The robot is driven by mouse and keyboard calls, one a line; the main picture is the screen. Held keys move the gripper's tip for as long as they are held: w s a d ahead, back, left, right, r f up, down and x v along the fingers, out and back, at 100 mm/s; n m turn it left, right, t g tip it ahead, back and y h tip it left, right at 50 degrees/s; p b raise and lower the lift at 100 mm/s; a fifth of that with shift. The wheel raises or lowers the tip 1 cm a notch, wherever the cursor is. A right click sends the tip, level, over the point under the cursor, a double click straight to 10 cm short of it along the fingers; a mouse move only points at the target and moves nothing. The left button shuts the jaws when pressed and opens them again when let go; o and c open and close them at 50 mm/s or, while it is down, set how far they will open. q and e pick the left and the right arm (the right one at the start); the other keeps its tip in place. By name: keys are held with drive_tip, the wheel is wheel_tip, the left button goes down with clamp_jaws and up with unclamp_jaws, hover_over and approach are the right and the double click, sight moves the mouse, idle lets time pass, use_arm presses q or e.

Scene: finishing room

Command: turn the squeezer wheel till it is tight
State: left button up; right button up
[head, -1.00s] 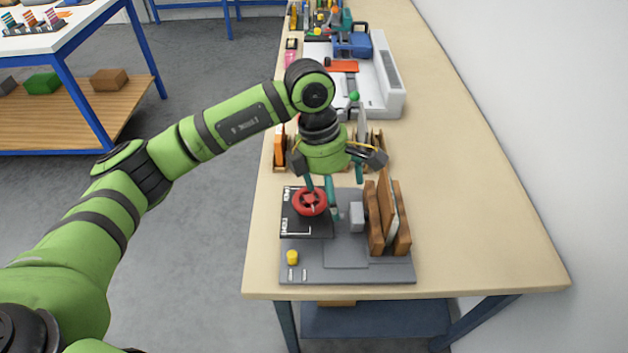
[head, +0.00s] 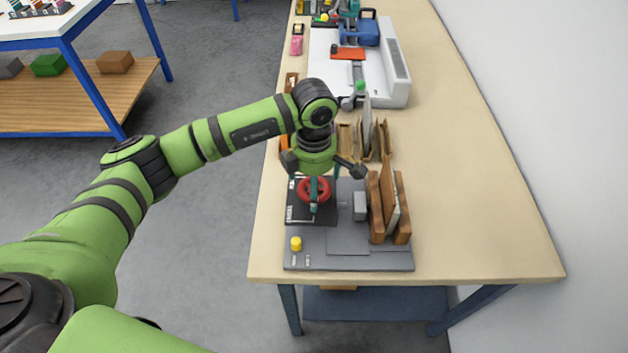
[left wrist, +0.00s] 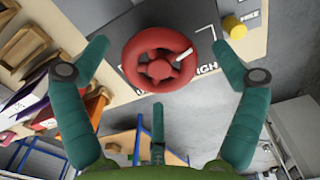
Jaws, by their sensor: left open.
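The red squeezer wheel (head: 322,186) sits on a dark plate with white lettering at the left of the grey squeezer base (head: 300,262). In the left wrist view the wheel (left wrist: 133,50) faces me, with a white mark at its right. My left gripper (head: 313,190) is over the wheel, its fingers spread around it. In the left wrist view the open gripper (left wrist: 160,65) has fingertips left and right of the rim, with gaps, and a third finger below. Contact is not visible. Upright wooden boards (head: 376,205) stand beside a grey block (head: 360,205) on the base. My right gripper is out of view.
A yellow knob (head: 296,244) is at the base's front left; it also shows in the left wrist view (left wrist: 235,27). Upright pieces (head: 366,135) stand behind the squeezer. A white machine (head: 395,75) is farther back. The table (head: 480,220) is clear on the right.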

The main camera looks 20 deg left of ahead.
use_arm(q)
drive_tip(key=c, duration=1.1)
drive_tip(key=shift+c, duration=0.2)
drive_tip(key=shift+s+f, duration=0.1)
drive_tip(key=o, duration=1.1)
drive_tip(key=shift+o, duration=0.2)
drive_tip(key=shift+a, duration=0.1)
drive_tip(key=shift+r, duration=0.55)
wheel_tip(320, 180, up, 11)
